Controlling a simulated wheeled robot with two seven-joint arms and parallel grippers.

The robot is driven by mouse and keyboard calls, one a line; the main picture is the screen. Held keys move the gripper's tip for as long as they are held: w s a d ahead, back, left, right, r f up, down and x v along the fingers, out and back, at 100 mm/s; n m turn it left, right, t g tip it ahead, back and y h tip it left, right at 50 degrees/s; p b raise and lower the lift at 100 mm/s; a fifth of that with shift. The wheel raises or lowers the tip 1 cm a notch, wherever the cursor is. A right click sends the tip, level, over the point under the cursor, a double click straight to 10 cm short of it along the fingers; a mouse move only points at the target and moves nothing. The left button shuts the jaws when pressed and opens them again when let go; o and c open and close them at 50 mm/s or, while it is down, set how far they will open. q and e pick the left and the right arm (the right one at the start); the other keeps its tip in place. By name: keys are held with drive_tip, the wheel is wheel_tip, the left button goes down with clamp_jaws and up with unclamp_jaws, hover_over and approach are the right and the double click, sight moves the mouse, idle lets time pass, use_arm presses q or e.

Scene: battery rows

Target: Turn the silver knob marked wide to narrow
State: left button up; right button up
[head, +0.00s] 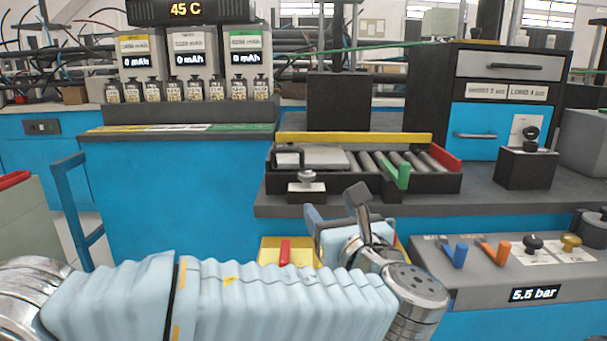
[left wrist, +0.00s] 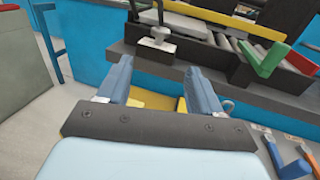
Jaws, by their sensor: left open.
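A silver knob (head: 307,176) stands on a white plate at the front of the black roller tray (head: 430,184). Its label is too small to read. It also shows near the top of the left wrist view (left wrist: 160,34). My left gripper (head: 350,222) is open and empty, with its two blue fingers apart. It is lower and nearer than the knob and does not touch it. In the left wrist view the knob lies beyond the gap between the fingertips (left wrist: 157,76). My right gripper is not in view.
The tray holds rollers, a grey block (head: 312,157) and a green lever (head: 398,175). A black box with a black knob (head: 530,140) stands to the right. A grey panel (head: 470,285) has blue and orange levers and more knobs. A yellow tray (head: 270,248) lies below.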

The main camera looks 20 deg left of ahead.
sight(305, 181)
use_arm(q)
drive_tip(key=p+x, duration=0.1)
drive_tip(key=x, duration=1.3)
drive_tip(key=c, duration=1)
drive_tip(key=m+t+h+b, duration=0.1)
drive_tip(key=h, duration=0.1)
drive_tip(key=a+m+h+b, duration=0.1)
drive_tip(key=m+h+b, duration=0.1)
drive_tip(key=shift+s+f+t, duration=0.15)
drive_tip(key=shift+f+t, duration=0.05)
drive_tip(key=shift+t, duration=0.2)
drive_tip(key=shift+c, duration=0.2)
drive_tip(key=shift+r+m+h+b, duration=0.2)
drive_tip(key=shift+m+h+b, duration=0.4)
drive_tip(key=shift+h, duration=0.6)
drive_tip(key=o, duration=1)
drive_tip(key=shift+o, duration=0.2)
